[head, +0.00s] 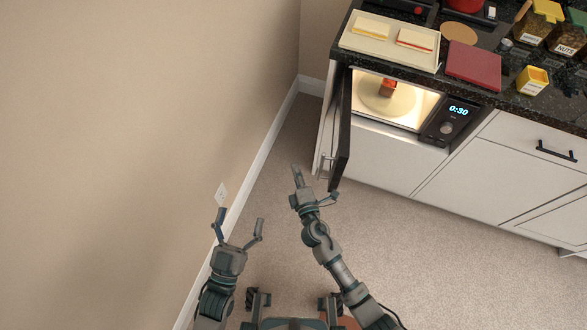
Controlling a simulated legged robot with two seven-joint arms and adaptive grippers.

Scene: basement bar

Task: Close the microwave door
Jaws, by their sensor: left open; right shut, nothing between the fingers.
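The microwave (395,103) is built into the white cabinet under the dark counter, its lit interior showing a plate with a small reddish-brown item on it. Its dark door (342,135) stands wide open at the left side of the opening, seen nearly edge-on, with a metal handle (325,166) on its left face. My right gripper (298,172) is shut and empty, just left of the door's lower end; I cannot tell whether it touches the door. My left gripper (240,218) is open and empty, further left near the wall.
The counter holds a tray (390,48) with sandwiches, a red board (473,65), a yellow container (532,80) and jars. Carpet (400,240) in front of the cabinets is clear.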

